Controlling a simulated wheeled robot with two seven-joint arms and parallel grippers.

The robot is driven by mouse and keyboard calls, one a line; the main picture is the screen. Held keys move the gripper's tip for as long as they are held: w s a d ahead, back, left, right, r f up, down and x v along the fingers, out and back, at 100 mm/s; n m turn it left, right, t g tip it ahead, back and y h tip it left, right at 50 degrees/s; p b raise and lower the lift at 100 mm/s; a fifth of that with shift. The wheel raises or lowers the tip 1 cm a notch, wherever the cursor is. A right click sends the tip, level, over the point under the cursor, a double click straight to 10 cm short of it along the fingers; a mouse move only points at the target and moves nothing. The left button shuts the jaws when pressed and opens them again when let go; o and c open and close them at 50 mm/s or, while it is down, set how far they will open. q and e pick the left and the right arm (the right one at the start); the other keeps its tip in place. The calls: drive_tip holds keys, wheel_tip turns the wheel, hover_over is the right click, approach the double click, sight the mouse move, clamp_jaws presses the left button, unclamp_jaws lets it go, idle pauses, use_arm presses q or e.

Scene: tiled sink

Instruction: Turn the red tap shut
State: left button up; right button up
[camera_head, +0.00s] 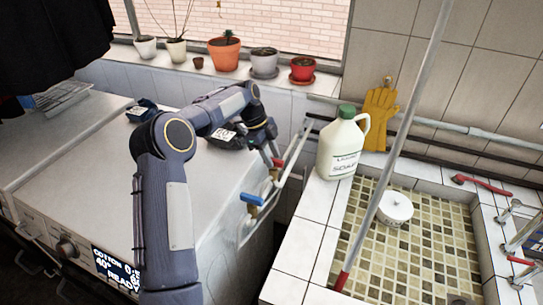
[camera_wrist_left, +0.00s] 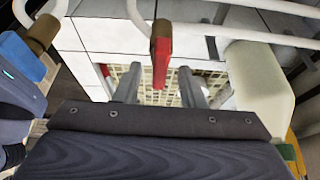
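The red tap (camera_head: 277,162) is a small red lever on a white wall pipe, beside the washing machine. In the left wrist view its red lever (camera_wrist_left: 160,60) hangs from a brass fitting, between my two finger tips in the picture, with gaps on both sides. I cannot tell how deep it sits between them. My left gripper (camera_wrist_left: 159,80) is open. In the head view the left gripper (camera_head: 268,146) is at the red tap, partly hidden by its own wrist. My right gripper is not in view.
A blue tap (camera_head: 252,199) sits close by on the near pipe. A white jug (camera_head: 341,146) stands on the tiled sink edge to the right. A grey pole (camera_head: 400,130) crosses the sink, which holds a round white container (camera_head: 395,208). Potted plants (camera_head: 225,52) line the windowsill.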

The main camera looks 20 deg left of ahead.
use_arm(q)
drive_tip(key=v, duration=0.6)
drive_tip(key=shift+r+b, duration=0.25)
drive_tip(key=shift+b, duration=0.15)
drive_tip(key=shift+a+r, duration=0.25)
drive_tip(key=shift+r, duration=0.15)
drive_tip(key=s+d+r+n+t+y, duration=0.1)
drive_tip(key=s+d+r+n, duration=0.25)
drive_tip(key=s, duration=0.45)
drive_tip(key=s+d+r+n+t+y, duration=0.1)
drive_tip(key=s+d+r+n, duration=0.1)
drive_tip(key=s+r+n, duration=0.45)
drive_tip(key=s+d+f+n+t, duration=0.1)
drive_tip(key=s+d+f+n, duration=0.1)
drive_tip(key=s, duration=0.5)
drive_tip(key=s+d+f+n+t+b, duration=0.1)
drive_tip(key=s+d+f+n, duration=0.1)
drive_tip(key=s+f+n, duration=0.2)
drive_tip(key=s+d+f+n+t+h, duration=0.1)
drive_tip(key=s+d+f+n, duration=0.1)
drive_tip(key=s+f, duration=0.4)
drive_tip(key=s+n, duration=0.1)
drive_tip(key=s, duration=0.4)
drive_tip(key=shift+d+b, duration=0.3)
drive_tip(key=shift+d, duration=0.05)
